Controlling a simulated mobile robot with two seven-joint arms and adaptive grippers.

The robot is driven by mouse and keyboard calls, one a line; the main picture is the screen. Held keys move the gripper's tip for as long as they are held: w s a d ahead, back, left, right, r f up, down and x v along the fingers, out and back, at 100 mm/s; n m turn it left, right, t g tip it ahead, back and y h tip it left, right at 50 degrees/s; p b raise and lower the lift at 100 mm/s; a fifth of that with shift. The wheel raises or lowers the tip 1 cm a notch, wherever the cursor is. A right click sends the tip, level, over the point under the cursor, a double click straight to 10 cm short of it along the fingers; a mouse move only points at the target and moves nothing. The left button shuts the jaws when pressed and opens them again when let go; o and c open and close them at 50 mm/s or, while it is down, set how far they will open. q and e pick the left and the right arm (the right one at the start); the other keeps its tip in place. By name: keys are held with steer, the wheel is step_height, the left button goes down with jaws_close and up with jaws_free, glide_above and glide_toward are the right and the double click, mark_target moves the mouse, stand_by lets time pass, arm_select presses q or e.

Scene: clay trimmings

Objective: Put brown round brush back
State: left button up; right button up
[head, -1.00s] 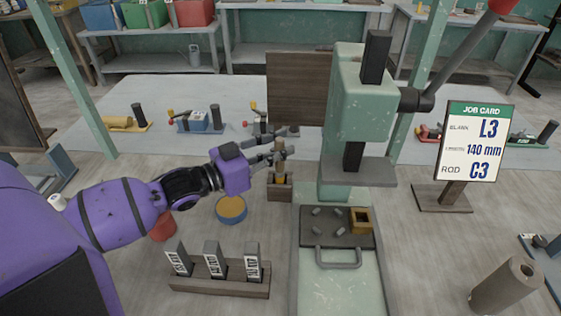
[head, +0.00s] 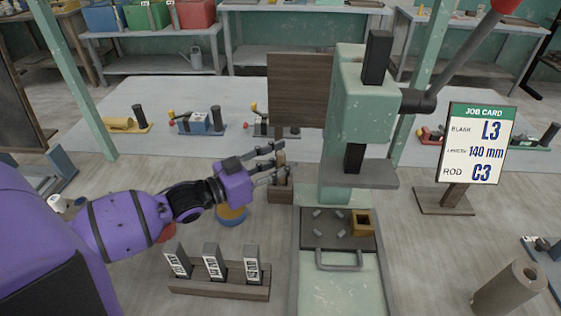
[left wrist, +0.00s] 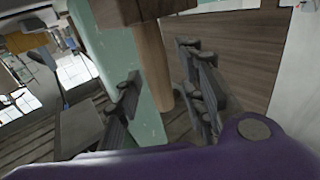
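The brown round brush (head: 280,158) stands upright in a small wooden holder (head: 280,195), left of the green press. In the left wrist view its plain wooden handle (left wrist: 152,70) runs down from the dark holder block (left wrist: 128,10), as that view is turned over. My left gripper (head: 272,163) is open at the handle, with its fingers spread. In the left wrist view the fingers (left wrist: 160,100) show on both sides of the handle with gaps between. The brush's lower end is hidden in the holder. My right gripper is not in view.
The green press (head: 360,110) stands right of the holder, with a brown board behind. A blue-and-yellow round tin (head: 232,216) sits under my left wrist. A rack of labelled blocks (head: 222,287) stands in front. The job card (head: 478,143) stands at right.

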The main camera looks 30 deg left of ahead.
arm_select(q)
steer(key=shift+s+r, duration=0.1)
steer(key=shift+r, duration=0.05)
steer(key=v, duration=1.2)
stand_by(0.4)
